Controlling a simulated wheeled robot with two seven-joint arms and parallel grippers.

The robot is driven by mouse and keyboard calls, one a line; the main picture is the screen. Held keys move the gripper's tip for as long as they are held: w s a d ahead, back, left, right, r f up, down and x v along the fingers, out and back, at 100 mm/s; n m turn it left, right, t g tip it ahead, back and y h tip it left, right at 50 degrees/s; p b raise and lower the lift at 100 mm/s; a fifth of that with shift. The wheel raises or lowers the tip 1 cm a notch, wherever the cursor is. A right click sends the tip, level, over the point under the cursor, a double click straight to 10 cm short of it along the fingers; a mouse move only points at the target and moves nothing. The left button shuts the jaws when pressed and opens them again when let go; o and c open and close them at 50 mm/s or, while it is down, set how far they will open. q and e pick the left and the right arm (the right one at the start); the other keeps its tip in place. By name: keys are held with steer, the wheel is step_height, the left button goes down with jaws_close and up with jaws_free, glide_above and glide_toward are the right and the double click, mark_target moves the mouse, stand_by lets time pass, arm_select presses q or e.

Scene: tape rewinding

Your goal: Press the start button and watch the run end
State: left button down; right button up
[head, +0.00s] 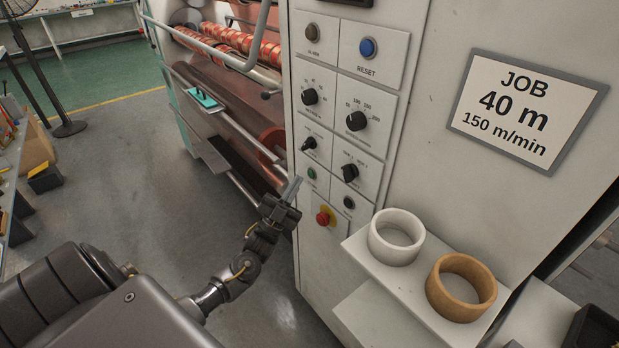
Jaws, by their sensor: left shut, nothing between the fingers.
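The control panel (377,90) on the pale machine cabinet carries buttons and knobs. A small green button (312,173), likely the start button, sits low in its left column; its label is too small to read. My left gripper (294,188) is shut and empty, its fingertips just left of and below the green button in the picture. I cannot tell how far it is from the panel, but no contact shows. The winding machine (220,75) with red-patterned rolls stands behind, left of the cabinet. My right gripper is out of view.
A red emergency-stop button (323,218) and a dark button (349,203) are close to the gripper. A blue reset button (367,47) is higher. A shelf (366,253) holds a white ring (396,237) and a tan ring (461,287). A sign (527,111) reads 40 m, 150 m/min.

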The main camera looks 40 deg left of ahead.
arm_select(q)
steer(key=shift+w+d, duration=0.15)
steer(key=shift+w, duration=0.25)
stand_by(0.6)
stand_by(0.7)
steer(key=shift+w, duration=0.2)
stand_by(0.4)
steer(key=shift+w+d, duration=0.1)
steer(key=shift+w, duration=0.1)
